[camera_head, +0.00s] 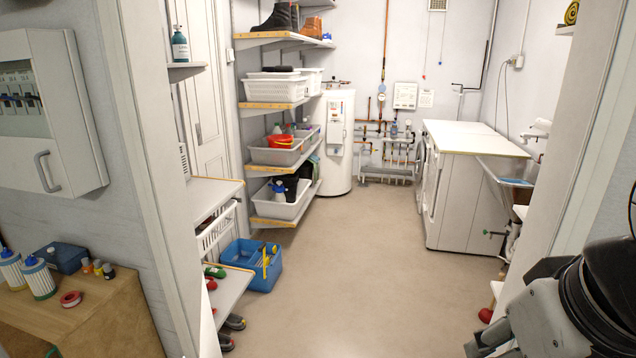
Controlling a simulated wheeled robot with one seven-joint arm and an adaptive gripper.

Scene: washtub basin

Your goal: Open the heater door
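A white cylindrical heater tank (343,160) stands upright at the back of the room, right of the shelves. A light panel (335,126) is on its front and looks shut; fine detail is too small to tell. My gripper (488,346) is partly in view at the bottom right, cut off by the frame edge, far from the tank and the cabinet. Its fingers cannot be made out clearly.
Shelves with baskets (276,90) line the left wall, with a blue crate (250,264) on the floor. White machines (465,195) stand at the right. The floor (360,260) between is clear. A wooden bench (95,315) is at near left, beside the door frame.

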